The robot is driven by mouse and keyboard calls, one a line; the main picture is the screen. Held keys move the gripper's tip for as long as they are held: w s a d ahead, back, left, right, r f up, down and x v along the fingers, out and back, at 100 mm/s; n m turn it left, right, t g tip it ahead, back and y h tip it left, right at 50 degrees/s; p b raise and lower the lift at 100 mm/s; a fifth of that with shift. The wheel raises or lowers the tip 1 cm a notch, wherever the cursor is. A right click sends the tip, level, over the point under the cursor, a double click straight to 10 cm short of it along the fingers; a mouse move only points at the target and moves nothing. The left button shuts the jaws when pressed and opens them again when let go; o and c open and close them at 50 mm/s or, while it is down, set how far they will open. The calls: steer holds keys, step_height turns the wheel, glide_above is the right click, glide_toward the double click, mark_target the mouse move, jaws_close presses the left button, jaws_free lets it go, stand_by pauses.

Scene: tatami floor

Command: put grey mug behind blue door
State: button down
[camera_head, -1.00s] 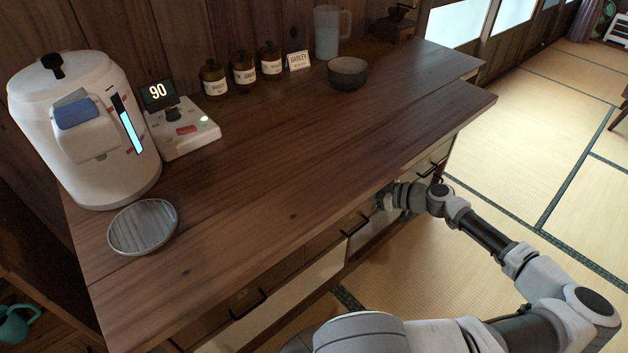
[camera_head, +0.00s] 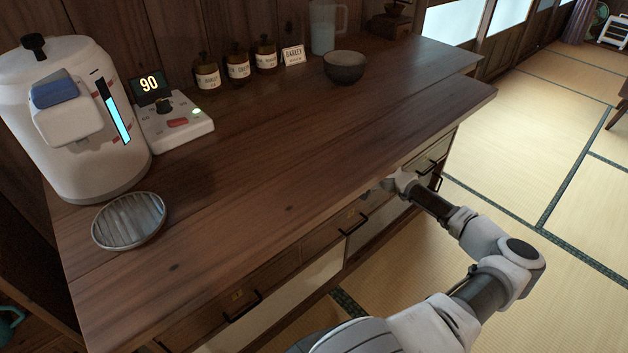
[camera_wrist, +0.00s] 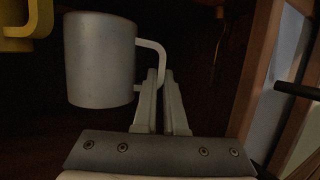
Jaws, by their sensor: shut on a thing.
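The grey mug (camera_wrist: 99,60) shows in the wrist view, upright, with its handle toward the right. My gripper (camera_wrist: 164,82) is shut on the mug's handle. The space around the mug is dark. In the head view my gripper is hidden under the counter's front edge, and the mug is out of sight there.
A yellow object (camera_wrist: 24,22) stands near the mug at the upper left of the wrist view. A dark bar handle (camera_wrist: 298,91) and panel edges lie at its right. The wooden counter (camera_head: 270,170) runs above my arm, with drawers (camera_head: 285,268) in front. Open tatami (camera_head: 520,130) lies right.

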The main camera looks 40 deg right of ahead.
step_height(320, 180, down, 2)
steer(key=shift+f+b, duration=0.15)
steer(key=shift+b, duration=0.15)
steer(key=shift+w+f, duration=0.15)
steer(key=shift+w, duration=0.1)
steer(key=shift+f, duration=0.6)
steer(key=c, duration=1)
jaws_free()
steer(key=shift+r, duration=0.1)
